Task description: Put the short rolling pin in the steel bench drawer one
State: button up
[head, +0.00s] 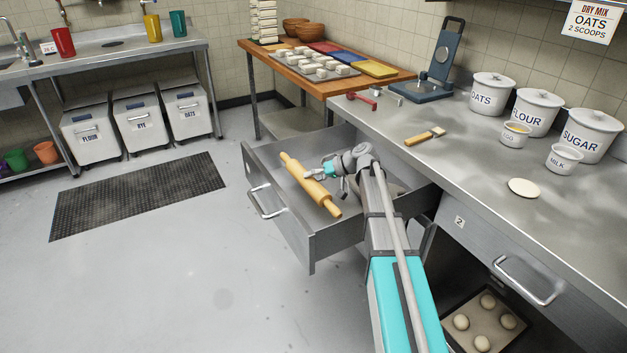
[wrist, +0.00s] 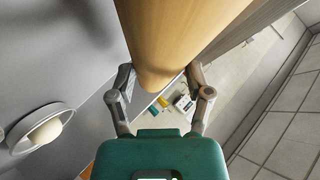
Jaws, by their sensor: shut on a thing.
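The short rolling pin (head: 310,184) is pale wood with a handle at each end. My gripper (head: 320,172) is shut on its barrel. In the wrist view the pin (wrist: 178,35) fills the upper middle, between the two fingers of my gripper (wrist: 162,78). In the head view the pin lies slanted over the inside of the open steel bench drawer (head: 282,222), near its front panel. I cannot tell whether the pin touches the drawer floor. The drawer's number is not visible. My arm hides part of the drawer's right side.
A closed drawer marked 2 (head: 490,262) is to the right. The steel bench top (head: 455,165) above holds a brush (head: 424,137), a scale (head: 430,85) and canisters (head: 492,95).

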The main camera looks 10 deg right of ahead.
jog(key=shift+f+b, duration=0.6)
dwell(0.3)
jog(key=o, duration=1.3)
jog(key=shift+o, duration=0.2)
jog(key=shift+r, duration=0.2)
jog(key=shift+r+p, duration=0.7)
jog(key=shift+p, duration=0.15)
jog(key=p+v, duration=0.5)
jog(key=v, duration=0.7)
jog(key=shift+f+p, duration=0.2)
jog(key=shift+p, duration=0.2)
